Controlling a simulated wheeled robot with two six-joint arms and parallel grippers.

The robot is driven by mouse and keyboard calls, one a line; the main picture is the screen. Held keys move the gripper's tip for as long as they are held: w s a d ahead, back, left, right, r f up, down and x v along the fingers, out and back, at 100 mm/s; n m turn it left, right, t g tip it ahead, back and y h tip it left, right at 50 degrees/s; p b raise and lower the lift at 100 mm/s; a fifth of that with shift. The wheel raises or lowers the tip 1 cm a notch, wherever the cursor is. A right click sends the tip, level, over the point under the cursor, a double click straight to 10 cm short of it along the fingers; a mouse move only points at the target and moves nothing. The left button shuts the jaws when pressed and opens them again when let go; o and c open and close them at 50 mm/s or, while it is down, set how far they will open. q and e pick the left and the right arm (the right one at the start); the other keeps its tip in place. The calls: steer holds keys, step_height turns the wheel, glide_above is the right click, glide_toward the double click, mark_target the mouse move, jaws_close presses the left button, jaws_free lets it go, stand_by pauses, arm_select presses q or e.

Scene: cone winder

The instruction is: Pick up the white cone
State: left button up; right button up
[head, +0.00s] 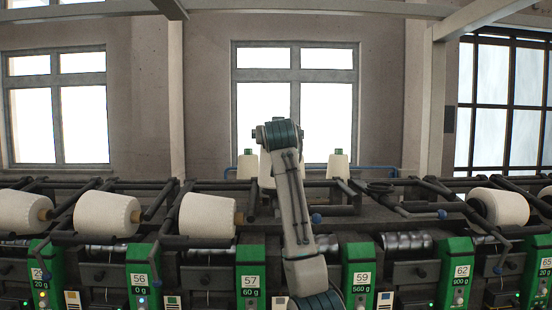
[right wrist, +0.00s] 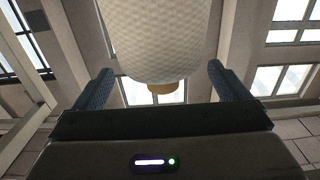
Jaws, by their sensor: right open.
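In the right wrist view a large white cone (right wrist: 160,40) with a patterned surface and a brown core end (right wrist: 162,88) fills the top middle. My right gripper (right wrist: 157,85) is open, with one blue-padded finger on each side of the cone's lower end. A white cone (head: 266,172) shows partly behind that arm. My left gripper is not in view.
Several white cones lie in the winder's arms, such as one at the left (head: 207,215) and one at the right (head: 499,207). Upright cones (head: 248,167) (head: 338,167) stand behind. Dark rails and levers with blue knobs (head: 316,218) surround my arm. Green numbered panels (head: 251,273) line the front.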

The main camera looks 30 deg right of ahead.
steer(key=shift+w+d+r+p, duration=0.15)
steer(key=shift+w+d+p, duration=0.05)
steer(key=shift+w+p, duration=0.25)
steer(key=shift+w+d+r+p, duration=0.1)
steer(key=shift+w+d+p, duration=0.1)
steer(key=shift+w+p, duration=0.2)
steer(key=shift+w+d, duration=0.2)
steer(key=shift+w, duration=0.15)
steer(key=shift+w+d+f, duration=0.1)
steer(key=shift+w+d, duration=0.05)
steer(key=shift+w+f, duration=0.1)
steer(key=shift+f, duration=0.05)
steer(key=shift+c, duration=0.3)
steer(key=c, duration=1.1)
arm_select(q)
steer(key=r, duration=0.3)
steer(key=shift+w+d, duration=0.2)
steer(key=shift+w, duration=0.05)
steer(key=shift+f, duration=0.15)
